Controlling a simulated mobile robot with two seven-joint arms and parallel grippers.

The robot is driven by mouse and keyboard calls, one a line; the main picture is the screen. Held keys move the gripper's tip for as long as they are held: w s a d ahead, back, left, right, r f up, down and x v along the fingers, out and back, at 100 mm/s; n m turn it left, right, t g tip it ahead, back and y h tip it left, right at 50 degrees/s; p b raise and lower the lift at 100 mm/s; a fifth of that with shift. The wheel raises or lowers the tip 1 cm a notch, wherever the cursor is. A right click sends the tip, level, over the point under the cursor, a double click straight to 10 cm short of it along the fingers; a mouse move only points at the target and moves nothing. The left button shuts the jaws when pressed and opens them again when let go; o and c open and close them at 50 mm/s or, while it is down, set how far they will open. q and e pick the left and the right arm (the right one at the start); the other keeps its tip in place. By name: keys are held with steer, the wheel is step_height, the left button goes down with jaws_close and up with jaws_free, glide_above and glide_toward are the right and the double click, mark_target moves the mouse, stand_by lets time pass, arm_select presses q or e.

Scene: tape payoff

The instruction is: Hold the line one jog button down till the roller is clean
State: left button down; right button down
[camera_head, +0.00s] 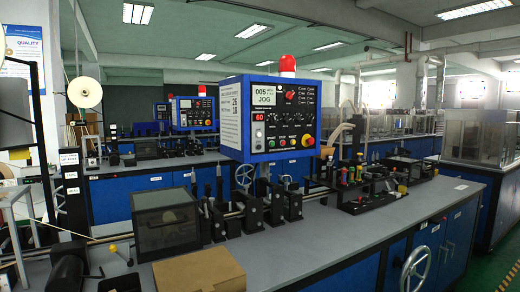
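A blue control box (229,148) stands above the line in the middle of the head view. Its grey face carries a small screen (264,94) reading "005" and "JOG", a red readout (258,117) showing 60, a red knob (290,96), and rows of small coloured knobs and buttons. The labels are too small to tell which one is the line one jog button. A dark cylinder (68,270) lies at the lower left and may be a roller; whether it is clean cannot be told. Neither of my grippers is in view.
A grey bench (330,236) runs across the front, with a dark see-through box (166,218), black roller stands (292,204) and a cardboard box (192,272) on it. A handwheel (415,270) sticks out at the lower right. The bench's front middle is clear.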

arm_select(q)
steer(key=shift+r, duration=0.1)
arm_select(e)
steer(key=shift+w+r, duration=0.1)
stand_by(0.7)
